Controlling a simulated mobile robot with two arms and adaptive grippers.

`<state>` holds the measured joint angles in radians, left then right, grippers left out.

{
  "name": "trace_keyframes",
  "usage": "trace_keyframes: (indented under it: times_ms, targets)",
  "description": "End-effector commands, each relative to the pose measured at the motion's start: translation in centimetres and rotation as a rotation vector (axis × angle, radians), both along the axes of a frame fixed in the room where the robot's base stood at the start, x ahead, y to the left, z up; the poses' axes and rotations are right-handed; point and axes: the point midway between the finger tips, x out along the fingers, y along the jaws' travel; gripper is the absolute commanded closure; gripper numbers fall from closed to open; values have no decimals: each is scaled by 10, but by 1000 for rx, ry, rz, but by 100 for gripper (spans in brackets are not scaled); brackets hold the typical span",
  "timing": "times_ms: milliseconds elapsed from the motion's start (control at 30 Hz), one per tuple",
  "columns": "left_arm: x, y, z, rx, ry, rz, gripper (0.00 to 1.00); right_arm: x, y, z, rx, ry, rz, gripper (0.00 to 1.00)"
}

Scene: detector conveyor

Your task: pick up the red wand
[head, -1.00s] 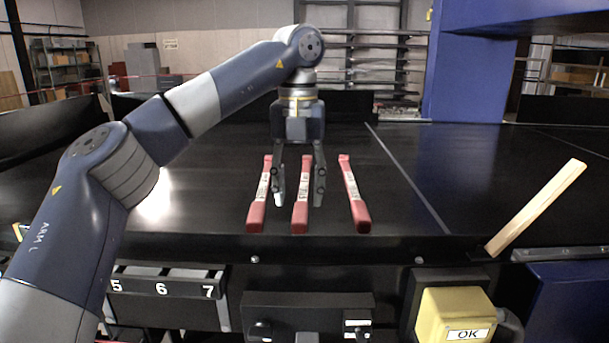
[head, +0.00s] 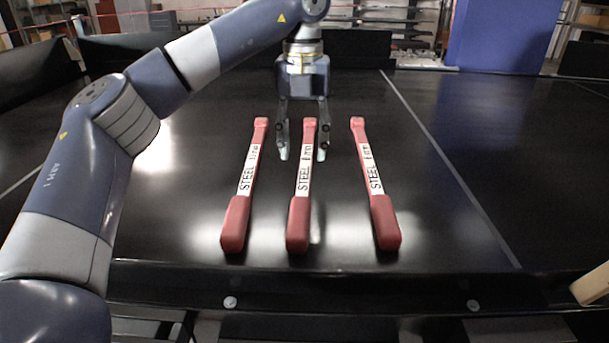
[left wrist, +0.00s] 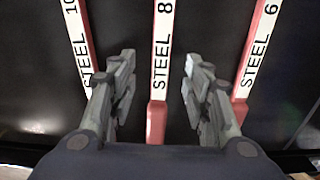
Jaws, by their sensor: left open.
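Three red wands with white label strips lie side by side on the black conveyor surface. The left wand (head: 236,221) shows as STEEL 10 in the left wrist view (left wrist: 78,37). The middle wand (head: 298,222) reads STEEL 8 there (left wrist: 161,50). The right wand (head: 384,222) reads STEEL 6 there (left wrist: 258,45). My left gripper (head: 302,156) is open and empty, pointing down over the middle wand. Its fingers (left wrist: 159,60) show on either side of that wand, apart from it; their height above the surface is hard to tell. My right gripper is not in view.
The black conveyor surface (head: 440,215) is clear to the right of the wands, with a pale line (head: 450,165) across it. A blue post (head: 505,35) stands at the back right. A front rail with bolts (head: 350,290) runs along the near edge.

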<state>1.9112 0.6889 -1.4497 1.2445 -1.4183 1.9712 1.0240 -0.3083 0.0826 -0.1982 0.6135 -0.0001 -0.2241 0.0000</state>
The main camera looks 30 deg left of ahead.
Motion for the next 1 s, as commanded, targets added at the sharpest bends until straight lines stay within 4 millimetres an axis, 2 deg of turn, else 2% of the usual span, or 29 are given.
trace_keyframes:
  times_ms: [167, 333, 500, 767, 967, 1000]
  targets:
    - [0, 0, -11, 1, 1, 0, 55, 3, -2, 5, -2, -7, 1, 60]
    - [1, 0, -34, 2, 5, 1, 55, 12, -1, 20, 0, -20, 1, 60]
    - [2, -1, -56, 1, 3, 1, 55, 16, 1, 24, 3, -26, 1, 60]
    - [2, -1, -60, 0, 0, 1, 55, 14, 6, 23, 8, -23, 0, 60]
    - [2, -1, -60, 0, 0, 1, 98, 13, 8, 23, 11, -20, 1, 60]
    - [2, -1, -60, 0, 0, 1, 100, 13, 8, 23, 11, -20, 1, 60]
